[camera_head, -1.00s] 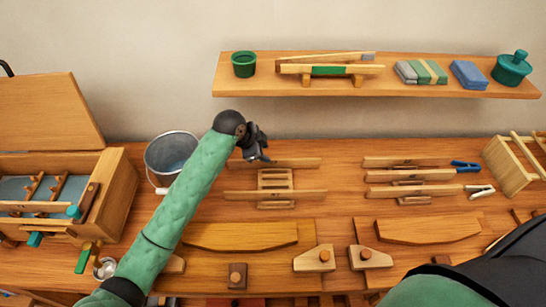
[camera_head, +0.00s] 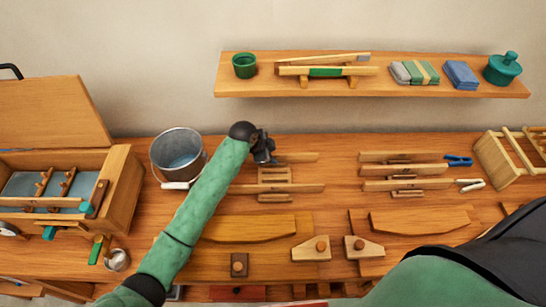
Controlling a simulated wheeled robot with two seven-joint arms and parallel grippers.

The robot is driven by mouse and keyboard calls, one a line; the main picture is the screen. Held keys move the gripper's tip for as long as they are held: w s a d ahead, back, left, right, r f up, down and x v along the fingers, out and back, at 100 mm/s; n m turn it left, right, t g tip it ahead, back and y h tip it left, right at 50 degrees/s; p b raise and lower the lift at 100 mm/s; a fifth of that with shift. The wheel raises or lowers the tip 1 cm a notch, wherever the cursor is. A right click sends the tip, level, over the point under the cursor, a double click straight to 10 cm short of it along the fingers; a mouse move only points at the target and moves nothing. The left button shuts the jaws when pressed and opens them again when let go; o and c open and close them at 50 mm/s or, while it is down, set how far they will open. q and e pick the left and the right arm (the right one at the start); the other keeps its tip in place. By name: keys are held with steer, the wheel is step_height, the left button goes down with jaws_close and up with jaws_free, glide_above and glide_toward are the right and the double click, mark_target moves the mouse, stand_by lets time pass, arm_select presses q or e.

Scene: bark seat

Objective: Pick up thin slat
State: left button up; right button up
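Several thin wooden slats lie on the workbench. In the middle, a far slat (camera_head: 298,157) and a nearer slat (camera_head: 300,188) lie crosswise at a small slatted wooden rack (camera_head: 275,175). On the right lie more thin slats (camera_head: 405,170), stacked one behind another. I cannot tell which is the task's thin slat. My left gripper (camera_head: 265,152), dark and small, is at the left end of the far middle slat and hides that end. Its fingers are too dark to tell whether they are open or touching. My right gripper is out of view; only my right arm shows at lower right.
A metal bucket (camera_head: 180,153) stands left of my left arm, beside an open wooden toolbox (camera_head: 121,185). Curved boards (camera_head: 420,220) and wooden blocks (camera_head: 311,249) lie in front. A blue clamp (camera_head: 458,160) and a wooden crate (camera_head: 490,160) are at right. A wall shelf (camera_head: 375,88) hangs above.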

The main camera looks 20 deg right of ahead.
arm_select(q)
steer(key=shift+f, duration=0.15)
stand_by(0.3)
jaws_close()
